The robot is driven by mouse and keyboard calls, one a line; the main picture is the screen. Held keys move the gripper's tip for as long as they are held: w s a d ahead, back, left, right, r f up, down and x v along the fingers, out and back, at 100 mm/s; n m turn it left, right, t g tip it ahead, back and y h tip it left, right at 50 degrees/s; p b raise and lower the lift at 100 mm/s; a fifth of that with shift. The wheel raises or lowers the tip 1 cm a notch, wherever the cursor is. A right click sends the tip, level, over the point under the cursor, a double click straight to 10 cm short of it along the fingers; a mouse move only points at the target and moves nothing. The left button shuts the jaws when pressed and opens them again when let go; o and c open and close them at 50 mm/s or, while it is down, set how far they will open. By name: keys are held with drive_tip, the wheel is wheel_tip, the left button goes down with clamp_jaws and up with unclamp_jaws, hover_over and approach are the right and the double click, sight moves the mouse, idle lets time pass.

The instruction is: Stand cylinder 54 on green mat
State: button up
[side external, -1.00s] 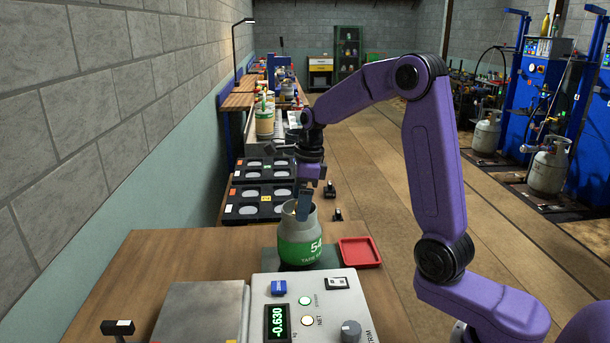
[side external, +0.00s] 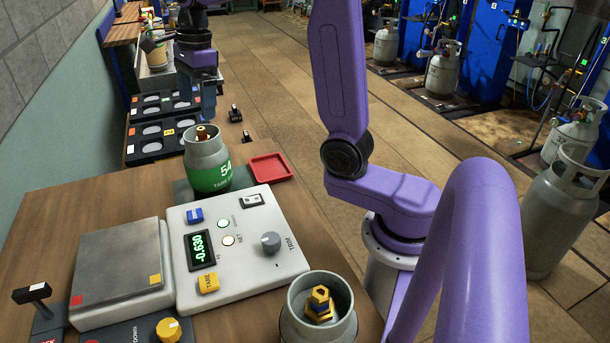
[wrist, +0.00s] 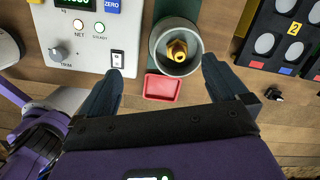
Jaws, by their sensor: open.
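Cylinder 54 (side external: 208,168), grey with a green band and a brass valve inside its collar, stands upright on the dark green mat (side external: 241,175). The wrist view shows the cylinder from above (wrist: 162,58), with part of the mat (wrist: 182,12) beside it. My gripper (side external: 199,85) is above and behind the cylinder, clear of it. Its two dark fingers are spread wide in the wrist view (wrist: 162,66), with nothing between them touching the cylinder.
A red tray (side external: 270,168) lies right of the cylinder. The scale's control box (side external: 240,245) and weighing plate (side external: 118,262) are in front. Another grey cylinder (side external: 318,325) stands at the front edge. Black racks with round recesses (side external: 150,135) are behind left.

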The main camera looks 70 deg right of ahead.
drive_tip(key=s+a+f+n, duration=0.4)
drive_tip(key=s+a+n, duration=0.5)
drive_tip(key=s+n, duration=0.6)
drive_tip(key=s+f+n, duration=0.2)
drive_tip(key=s+n, duration=0.5)
drive_tip(key=n, duration=0.3)
drive_tip(key=s+d+f+n, duration=0.1)
drive_tip(key=s+f+n, duration=0.2)
drive_tip(key=s+n, duration=0.5)
drive_tip(key=n, duration=0.2)
drive_tip(key=shift+d+f+n+g+h, duration=0.15)
drive_tip(key=shift+n+g+h, duration=0.15)
drive_tip(key=shift+g+h, duration=0.1)
